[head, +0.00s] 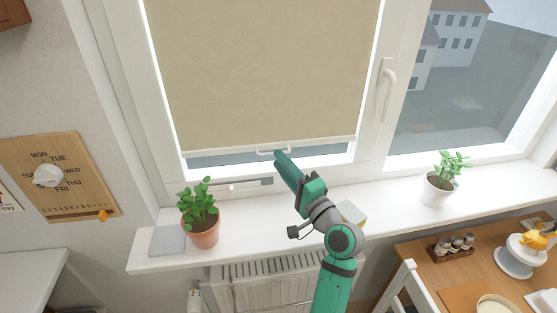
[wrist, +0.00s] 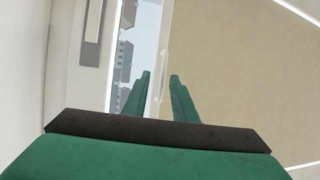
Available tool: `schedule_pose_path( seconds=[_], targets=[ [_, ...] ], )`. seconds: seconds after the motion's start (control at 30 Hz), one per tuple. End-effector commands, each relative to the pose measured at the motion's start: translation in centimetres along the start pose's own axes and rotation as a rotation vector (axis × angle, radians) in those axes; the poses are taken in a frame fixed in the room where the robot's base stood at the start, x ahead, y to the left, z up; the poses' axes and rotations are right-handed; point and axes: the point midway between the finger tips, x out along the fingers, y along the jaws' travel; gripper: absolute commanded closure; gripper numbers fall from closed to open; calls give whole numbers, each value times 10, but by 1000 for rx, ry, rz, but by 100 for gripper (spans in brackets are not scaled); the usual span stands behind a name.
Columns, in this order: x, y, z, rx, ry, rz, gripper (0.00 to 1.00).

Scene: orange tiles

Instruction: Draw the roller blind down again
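The beige roller blind (head: 262,70) hangs over the left window, covering most of it. A narrow strip of glass shows below its white bottom bar (head: 225,150). A small white pull handle (head: 264,151) hangs from the middle of that bar. My gripper (head: 279,155) is at the handle's right end; contact cannot be told. In the wrist view, the two green fingers of my gripper (wrist: 160,77) stand apart, with the bottom bar's edge running between and behind them. The blind (wrist: 235,75) fills the right side there. The handle is not clearly visible in the wrist view.
A potted plant (head: 201,212) and a grey flat item (head: 167,241) stand on the left of the white sill (head: 290,215). Another plant (head: 440,182) is on the right. A window handle (head: 387,85) sticks out right of the blind. A radiator (head: 265,285) is below.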

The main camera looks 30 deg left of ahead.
Motion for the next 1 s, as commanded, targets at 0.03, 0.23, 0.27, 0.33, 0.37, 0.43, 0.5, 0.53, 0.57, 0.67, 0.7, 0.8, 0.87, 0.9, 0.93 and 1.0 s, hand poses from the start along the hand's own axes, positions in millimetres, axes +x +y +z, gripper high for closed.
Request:
schedule_pose_path(
  seconds=[0.03, 0.23, 0.27, 0.33, 0.37, 0.43, 0.5, 0.53, 0.57, 0.67, 0.7, 0.8, 0.87, 0.9, 0.93, 1.0],
  targets=[
    [-11, 1, -1, 0, 5, 2, 75],
    [-49, 1, -1, 1, 4, 1, 75],
    [-54, 1, -1, 1, 4, 2, 75],
    [-65, 1, -1, 1, 4, 3, 75],
    [-69, 1, -1, 1, 4, 2, 75],
    [-76, 1, -1, 1, 3, 3, 75],
    [-82, 2, 0, 1, 2, 3, 75],
    [-84, 2, 0, 1, 2, 3, 75],
    [-85, 2, 0, 1, 2, 3, 75],
    [-87, 1, 0, 1, 1, 2, 75],
    [-87, 1, 0, 1, 1, 2, 75],
    [-87, 1, 0, 1, 1, 2, 75],
    [-87, 1, 0, 1, 1, 2, 75],
    [-87, 1, 0, 1, 1, 2, 75],
    [-87, 1, 0, 1, 1, 2, 75],
    [-87, 1, 0, 1, 1, 2, 75]
  ],
)
